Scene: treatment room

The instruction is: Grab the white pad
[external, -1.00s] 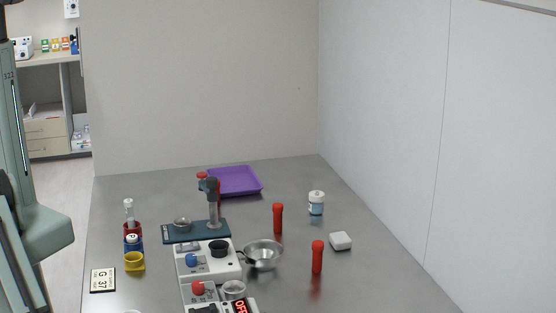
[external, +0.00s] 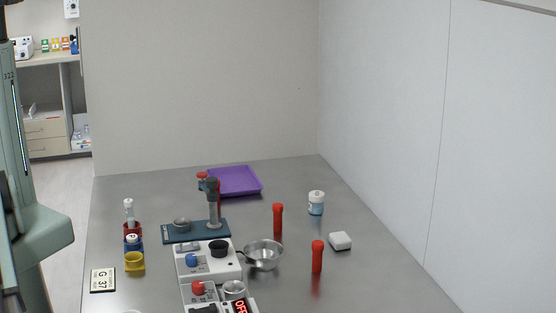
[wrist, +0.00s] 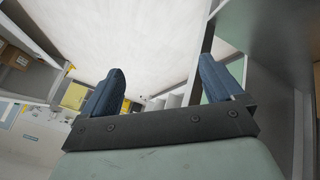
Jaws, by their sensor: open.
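The white pad (external: 340,241) is a small white block with rounded edges. It lies on the right part of the grey metal table (external: 380,285), to the right of a red cylinder. My gripper (wrist: 163,85) shows in the wrist view with its two blue fingers spread wide and nothing between them. It points away from the table, toward a pale surface and shelving. The pad does not show in the wrist view, and my gripper's fingers do not show in the external view.
Two upright red cylinders (external: 317,257) (external: 278,220) stand left of the pad. A metal pan (external: 263,255), a white-and-blue bottle (external: 316,203), a purple tray (external: 235,181) and a dark stand (external: 196,232) are also on the table. A wall borders the right side. The table's right front is clear.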

